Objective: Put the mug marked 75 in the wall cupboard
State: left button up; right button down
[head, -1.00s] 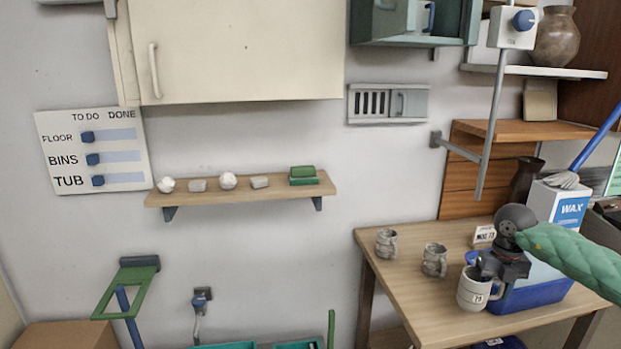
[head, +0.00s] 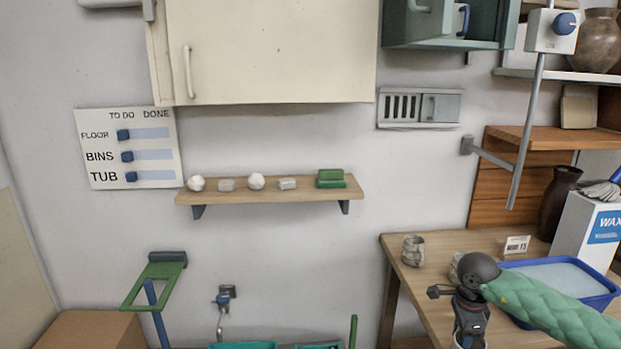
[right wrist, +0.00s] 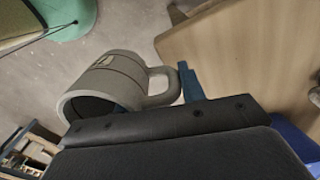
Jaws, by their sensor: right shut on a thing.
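My right gripper (right wrist: 200,95) is shut on the handle of a grey mug (right wrist: 92,85), which shows tilted in the right wrist view. A pale label is on the mug, but I cannot read its number there. In the head view, the right gripper (head: 470,335) is low at the table's front left, and the mug is not visible. A cream wall cupboard (head: 270,50) with a vertical handle is shut. A teal wall cabinet (head: 445,44) at top right looks open at the front, with a blue handle in it. My left gripper is out of view.
A mottled mug (head: 413,250) stands on the wooden table (head: 400,285); another (head: 455,268) is partly hidden behind my wrist. A small sign (head: 516,245), a blue tub (head: 575,275) and a wax box (head: 590,230) stand further right. A shelf (head: 270,195) is below the cream cupboard.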

jog(key=s+a+f+n, duration=0.2)
jog(key=a+n, duration=0.6)
jog(key=n, duration=0.2)
jog(key=s+a+f+n, duration=0.2)
jog(key=a+f+n, duration=0.1)
jog(key=a+n, duration=0.5)
jog(key=shift+f+n, duration=0.15)
jog(key=shift+n, duration=0.85)
jog(key=shift+d, duration=0.2)
